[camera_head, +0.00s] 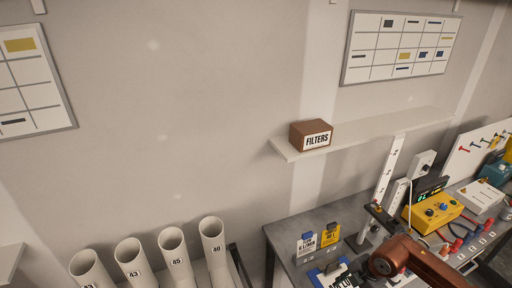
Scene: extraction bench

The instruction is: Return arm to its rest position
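A copper-brown jointed arm segment (428,262) enters at the lower right, with a dark round joint at its left end. It passes in front of the workbench (285,236). I cannot tell from this view whether it is my own arm or the arm named in the task. The far end of the brown segment is cut off by the bottom edge.
Several numbered white tubes (174,252) stand at the lower left. A wall shelf (365,136) holds a brown FILTERS box (310,135).

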